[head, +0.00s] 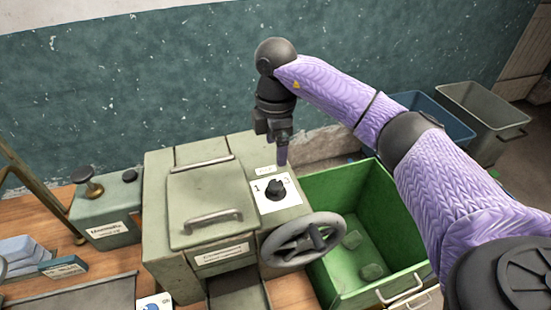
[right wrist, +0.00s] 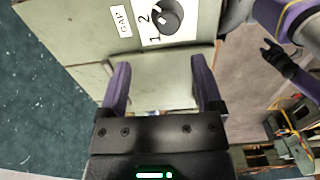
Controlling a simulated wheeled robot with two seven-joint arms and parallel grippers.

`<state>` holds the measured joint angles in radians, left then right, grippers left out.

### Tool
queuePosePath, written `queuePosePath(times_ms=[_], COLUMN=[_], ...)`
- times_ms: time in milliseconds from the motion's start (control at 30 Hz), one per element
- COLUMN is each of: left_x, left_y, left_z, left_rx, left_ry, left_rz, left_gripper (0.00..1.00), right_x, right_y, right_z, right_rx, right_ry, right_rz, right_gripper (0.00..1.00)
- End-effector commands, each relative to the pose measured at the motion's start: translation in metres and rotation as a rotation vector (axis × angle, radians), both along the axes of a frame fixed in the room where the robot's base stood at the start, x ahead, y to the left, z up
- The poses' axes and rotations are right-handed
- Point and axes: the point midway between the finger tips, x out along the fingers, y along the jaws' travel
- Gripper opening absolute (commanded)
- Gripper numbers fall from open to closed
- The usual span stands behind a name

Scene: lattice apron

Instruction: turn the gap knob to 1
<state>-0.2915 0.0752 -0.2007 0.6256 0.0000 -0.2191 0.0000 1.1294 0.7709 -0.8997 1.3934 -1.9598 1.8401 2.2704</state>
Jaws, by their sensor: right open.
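The gap knob (head: 277,188) is a black dial on a white plate on top of the green-grey machine. In the right wrist view the knob (right wrist: 168,18) is at the top edge, beside the printed 1 and 2 and a GAP label (right wrist: 121,21). I cannot tell surely which number its mark points to. My right gripper (head: 282,158) points down just behind and above the knob, apart from it. In the right wrist view its purple fingers (right wrist: 160,75) are spread and empty. A dark gripper shape on a purple arm (right wrist: 278,55) may be my left one; its jaws are unclear.
A grey handwheel (head: 302,240) stands on the machine's front, close to the knob. A lid with a handle (head: 213,218) lies left of it. A green bin (head: 333,190) is at the right. A small green-grey box (head: 108,215) stands left on the wooden bench.

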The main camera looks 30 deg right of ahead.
Motion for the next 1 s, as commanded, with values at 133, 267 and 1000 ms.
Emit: queuePosePath(times_ms=[133, 267, 1000], left_x=[-0.006, -0.012, -0.007], left_y=[0.002, 0.005, 0.003], left_z=[0.003, 0.005, 0.005], left_rx=[0.005, 0.009, 0.006], left_ry=[0.011, 0.024, 0.013], left_rz=[-0.001, -0.001, -0.001], left_gripper=[0.59, 0.59, 0.59], right_x=[-0.001, -0.002, -0.001], right_y=[0.0, 0.001, 0.001], right_z=[-0.028, -0.06, -0.097], right_rx=[0.001, 0.002, 0.003], right_ry=[0.007, 0.007, 0.001], right_rz=[0.001, 0.0, 0.003], right_gripper=[0.84, 0.84, 0.33])
